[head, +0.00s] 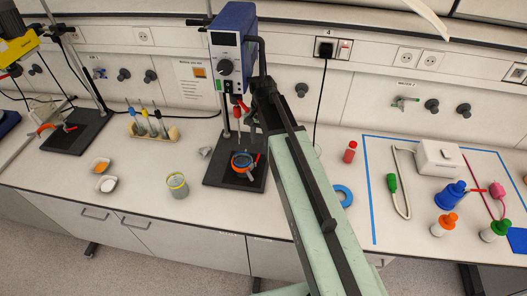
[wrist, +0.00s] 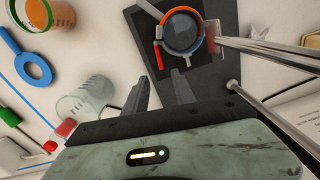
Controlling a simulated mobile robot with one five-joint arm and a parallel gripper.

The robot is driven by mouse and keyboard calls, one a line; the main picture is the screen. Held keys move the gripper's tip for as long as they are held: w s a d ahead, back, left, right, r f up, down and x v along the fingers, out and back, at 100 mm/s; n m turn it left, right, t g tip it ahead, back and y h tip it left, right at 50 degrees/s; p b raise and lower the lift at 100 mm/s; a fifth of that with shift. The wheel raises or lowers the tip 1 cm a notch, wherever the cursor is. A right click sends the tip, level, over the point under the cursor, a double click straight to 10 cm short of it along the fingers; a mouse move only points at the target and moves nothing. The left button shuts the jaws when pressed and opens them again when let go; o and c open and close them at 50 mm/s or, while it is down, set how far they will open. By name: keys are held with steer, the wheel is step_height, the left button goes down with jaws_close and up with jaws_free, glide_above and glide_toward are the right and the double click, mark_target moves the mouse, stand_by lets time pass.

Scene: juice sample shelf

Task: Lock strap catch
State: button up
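A strap holder with an orange and blue ring (head: 243,161) sits around a dark round vessel on the black stand base (head: 226,177), below the blue stirrer (head: 233,48). The wrist view shows the ring (wrist: 196,17) around the vessel (wrist: 182,32). A small red lever-like part (wrist: 158,56) stands at its left side, and a clear piece with a red edge (wrist: 212,38) is at its right. I cannot tell which part is the catch or whether it is locked. My gripper (wrist: 165,78) is open and empty, its fingers pointing toward the ring without visible contact.
The stirrer's metal rods (wrist: 268,52) pass close on the right of my gripper. In the head view, a beaker (head: 177,186) stands left of the base, with clear bench between.

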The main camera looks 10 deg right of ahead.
mark_target(257, 159)
step_height(257, 159, down, 8)
steer(key=b, duration=0.8)
steer(key=shift+w+a, duration=0.1)
steer(key=shift+a, duration=0.05)
steer(key=shift+r, duration=0.15)
jaws_close()
